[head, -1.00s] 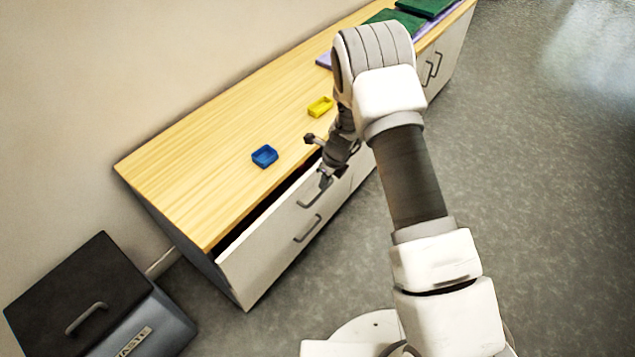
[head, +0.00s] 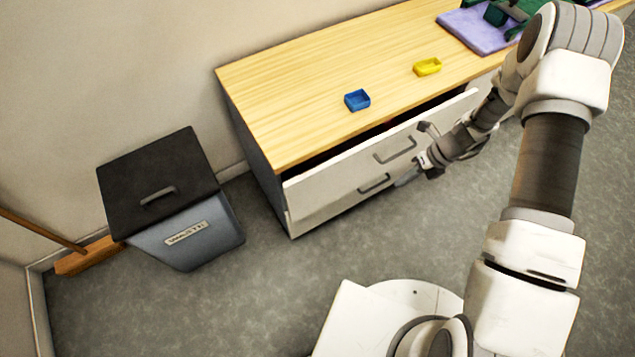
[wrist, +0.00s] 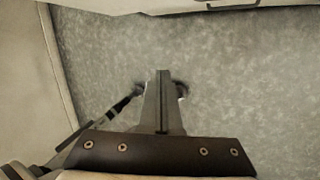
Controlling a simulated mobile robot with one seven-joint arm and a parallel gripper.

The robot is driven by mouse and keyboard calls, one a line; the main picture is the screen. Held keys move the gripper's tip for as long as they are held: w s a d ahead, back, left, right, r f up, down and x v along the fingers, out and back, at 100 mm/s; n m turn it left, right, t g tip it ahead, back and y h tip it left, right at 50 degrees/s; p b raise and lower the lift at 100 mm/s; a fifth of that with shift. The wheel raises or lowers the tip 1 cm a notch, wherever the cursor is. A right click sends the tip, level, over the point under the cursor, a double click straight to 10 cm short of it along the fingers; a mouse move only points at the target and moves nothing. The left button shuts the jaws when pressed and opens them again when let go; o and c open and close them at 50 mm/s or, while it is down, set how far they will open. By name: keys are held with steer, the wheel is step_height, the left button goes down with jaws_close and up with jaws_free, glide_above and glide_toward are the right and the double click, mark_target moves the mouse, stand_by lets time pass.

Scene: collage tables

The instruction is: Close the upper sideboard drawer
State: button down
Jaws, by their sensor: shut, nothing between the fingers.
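The wooden-topped sideboard (head: 300,105) stands against the wall in the head view. Its upper drawer (head: 330,182) is partly open, with a dark gap between its white front and the top. The upper drawer handle (head: 396,151) is free. My gripper (head: 408,179) is in front of the drawer fronts, right of the lower handle (head: 374,185), and appears apart from them. In the wrist view my gripper (wrist: 162,73) is shut and empty, its fingers over the grey floor. A pale front with a handle (wrist: 232,6) shows at the top edge there.
A waste bin (head: 195,236) and a broom (head: 92,256) stand left. The floor in front is clear.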

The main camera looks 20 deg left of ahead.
steer(key=s+a+f+m+g+y+b, duration=0.1)
steer(key=s+a+f+m+g+y, duration=0.1)
steer(key=s+f+y, duration=0.45)
steer(key=m+t+y+b, duration=0.1)
steer(key=m+y+b, duration=0.2)
steer(key=m+y, duration=0.3)
glide_toward(297, 183)
steer(key=s+a, duration=0.2)
steer(key=s, duration=0.2)
steer(key=shift+n+y, duration=0.25)
steer(key=shift+n, duration=0.15)
steer(key=w+a, duration=0.2)
steer(key=a, duration=0.1)
steer(key=shift+w+f, duration=0.2)
steer(key=shift+f, duration=0.2)
steer(key=shift+w+a, duration=0.25)
steer(key=shift+a, duration=0.1)
